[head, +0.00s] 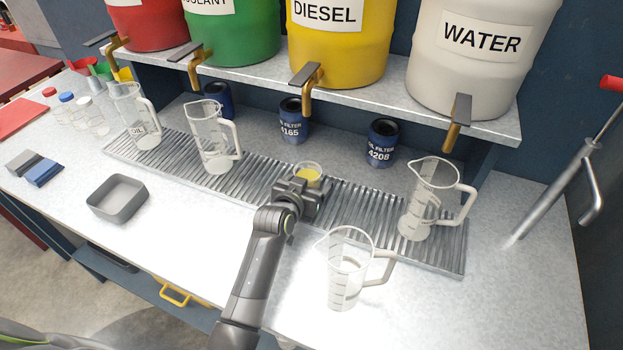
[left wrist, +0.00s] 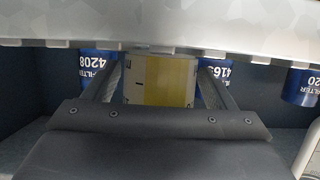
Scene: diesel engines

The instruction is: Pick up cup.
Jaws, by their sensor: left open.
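A small clear cup with yellow liquid (head: 309,174) stands on the ribbed drip tray below the diesel tap. My left gripper (head: 303,185) is at the cup, on its near side. In the left wrist view the cup (left wrist: 160,82) sits between the two fingers of my left gripper (left wrist: 160,92), one finger on each side. The fingers are open, and I cannot tell whether either touches the cup. The gripper hides the cup's lower part in the head view. My right gripper is not in view.
Clear measuring jugs stand on the ribbed tray (head: 265,192) at left and right (head: 415,215), and another jug (head: 345,280) stands on the bench right of my arm. Oil filters (head: 294,125) stand behind. The shelf with drums and taps (head: 312,75) overhangs the cup area.

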